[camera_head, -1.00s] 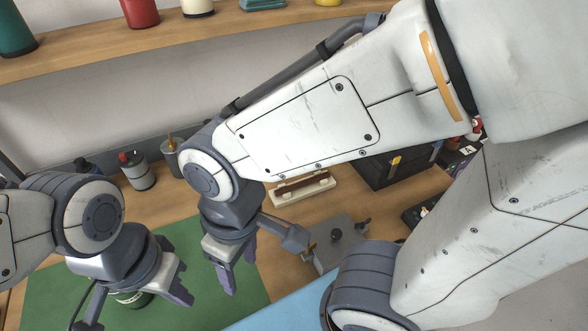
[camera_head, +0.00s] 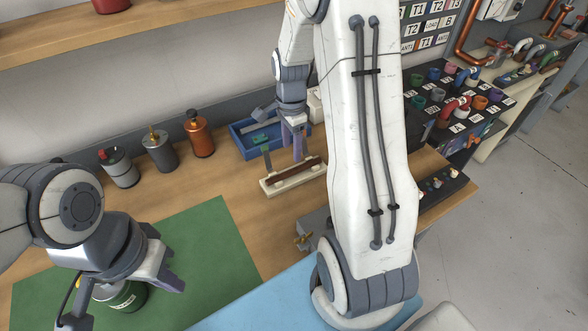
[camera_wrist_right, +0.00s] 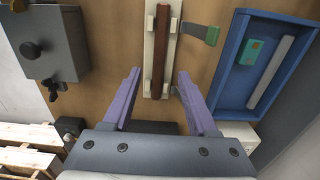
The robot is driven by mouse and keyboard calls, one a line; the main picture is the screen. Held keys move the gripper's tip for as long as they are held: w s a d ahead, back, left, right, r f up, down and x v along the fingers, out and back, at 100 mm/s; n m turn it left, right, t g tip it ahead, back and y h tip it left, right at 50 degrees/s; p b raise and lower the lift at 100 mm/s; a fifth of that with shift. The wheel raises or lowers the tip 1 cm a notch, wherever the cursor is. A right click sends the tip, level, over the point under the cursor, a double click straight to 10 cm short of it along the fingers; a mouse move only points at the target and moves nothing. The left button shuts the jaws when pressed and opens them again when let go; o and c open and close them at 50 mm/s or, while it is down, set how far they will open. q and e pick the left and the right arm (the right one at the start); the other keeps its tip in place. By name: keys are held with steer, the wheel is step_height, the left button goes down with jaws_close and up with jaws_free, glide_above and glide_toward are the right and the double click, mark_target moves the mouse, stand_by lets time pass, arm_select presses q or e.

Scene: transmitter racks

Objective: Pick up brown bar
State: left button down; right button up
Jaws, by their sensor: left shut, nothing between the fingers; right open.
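The brown bar (camera_head: 296,174) lies lengthwise in a cream holder (camera_head: 270,190) on the wooden bench. In the right wrist view the bar (camera_wrist_right: 161,45) stands vertical in the picture, at the upper middle. My right gripper (camera_head: 294,146) is above and behind the holder in the head view. Its fingers in the right wrist view (camera_wrist_right: 158,90) are open, one either side of the bar's line, with nothing between them. The bar is apart from both fingers.
A blue tray (camera_wrist_right: 225,93) and a green-handled tool (camera_wrist_right: 200,32) lie beside the holder. A grey box with knobs (camera_wrist_right: 52,42) stands on its other side. Several canisters, one orange (camera_head: 199,135), stand along the wall.

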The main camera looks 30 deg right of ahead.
mark_target(294, 168)
step_height(294, 168, down, 3)
steer(key=shift+s+f, duration=0.1)
steer(key=shift+d+f+p, duration=0.15)
steer(key=shift+f+p, duration=0.4)
steer(key=shift+f, duration=0.05)
steer(key=f, duration=0.2)
steer(key=f+p, duration=0.1)
steer(key=shift+d+f, duration=0.2)
steer(key=shift+d, duration=0.05)
steer(key=shift+f, duration=0.4)
jaws_close()
